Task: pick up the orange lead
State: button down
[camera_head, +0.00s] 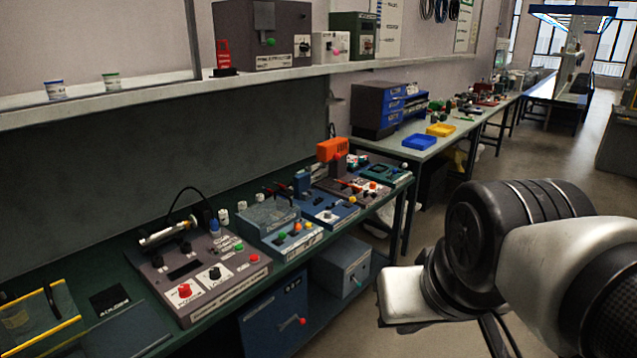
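I cannot make out an orange lead for sure. A small orange-red strip (350,185) lies on the instruments toward the far end of the near bench, too small to name. A blocky orange device (332,149) stands upright behind it. A black cable (187,192) arcs over the grey-brown control box (195,268) at the front. My arm, grey and black, fills the lower right, in front of the aisle and apart from the bench. My gripper does not show in this view.
The green workbench (135,243) holds several instrument boxes in a row. A shelf (150,97) runs above it with boxes and two small jars. A blue cabinet (272,318) and a grey box (341,265) stand below. Another bench with blue and yellow trays stands beyond. The aisle floor is clear.

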aim_at(358, 188)
jog(key=i+l, duration=0.45)
jog(key=l, duration=0.15)
jog(key=i+u, duration=0.1)
jog(key=u, duration=0.45)
jog(key=i+l+u, duration=0.7)
jog(key=l, duration=0.25)
jog(key=i+l+u, duration=0.1)
jog(key=l, duration=0.25)
jog(key=i+l, duration=0.15)
jog(key=l, duration=0.2)
jog(key=i+l+u, duration=0.15)
jog(key=l, duration=0.25)
jog(key=i+l, duration=0.15)
jog(key=l, duration=0.25)
jog(key=i+l, duration=0.1)
jog(key=l, duration=0.35)
jog(key=i+l, duration=0.15)
jog(key=l, duration=0.25)
jog(key=i+l, duration=0.15)
jog(key=l, duration=0.25)
